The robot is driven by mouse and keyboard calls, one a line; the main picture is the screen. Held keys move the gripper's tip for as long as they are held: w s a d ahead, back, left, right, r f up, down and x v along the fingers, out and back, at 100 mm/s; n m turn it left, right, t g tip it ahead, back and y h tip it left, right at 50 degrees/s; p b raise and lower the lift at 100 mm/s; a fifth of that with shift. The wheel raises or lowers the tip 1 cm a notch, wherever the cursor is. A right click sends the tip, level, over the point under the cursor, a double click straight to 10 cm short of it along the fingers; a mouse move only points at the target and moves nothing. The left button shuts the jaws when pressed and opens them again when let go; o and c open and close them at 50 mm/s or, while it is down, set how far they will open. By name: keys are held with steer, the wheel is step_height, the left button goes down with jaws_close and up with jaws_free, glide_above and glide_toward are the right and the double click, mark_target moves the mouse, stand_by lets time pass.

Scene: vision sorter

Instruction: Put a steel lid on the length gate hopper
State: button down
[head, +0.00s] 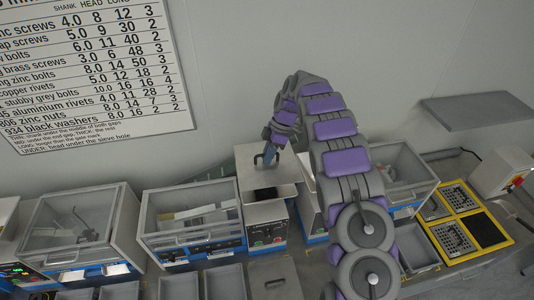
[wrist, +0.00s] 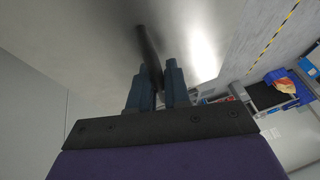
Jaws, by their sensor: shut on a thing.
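My gripper (head: 270,154) is shut on the dark handle of a steel lid (head: 285,191), at the middle of the head view. In the wrist view the fingers (wrist: 157,87) close on the dark handle bar (wrist: 147,48), and the lid's grey metal face (wrist: 95,55) fills the upper left. The lid is over a steel box with a control panel (head: 267,234), between two clear-sided machines. I cannot tell whether the lid touches the box or hangs just above it.
Clear-sided bins stand left (head: 78,222), centre-left (head: 190,214) and right (head: 405,170). A flat plate with a dark handle (head: 275,268) lies in front of the box. A yellow-framed tray station (head: 468,222) is at the right. A wall chart (head: 85,65) hangs behind.

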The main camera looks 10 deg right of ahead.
steer(key=shift+w+x, duration=0.15)
steer(key=shift+x, duration=0.65)
steer(key=shift+w+x, duration=0.15)
steer(key=shift+x, duration=0.7)
steer(key=shift+d+f, duration=0.25)
steer(key=shift+f, duration=0.5)
steer(key=shift+d+f, duration=0.25)
steer(key=shift+f, duration=0.45)
steer(key=shift+b+x, duration=0.4)
steer(key=shift+x, duration=0.6)
steer(key=shift+w+d, duration=0.2)
steer(key=shift+d, duration=0.1)
steer(key=shift+s+b, duration=0.1)
steer(key=shift+b, duration=0.4)
steer(key=c, duration=1)
jaws_free()
steer(key=shift+f, duration=0.1)
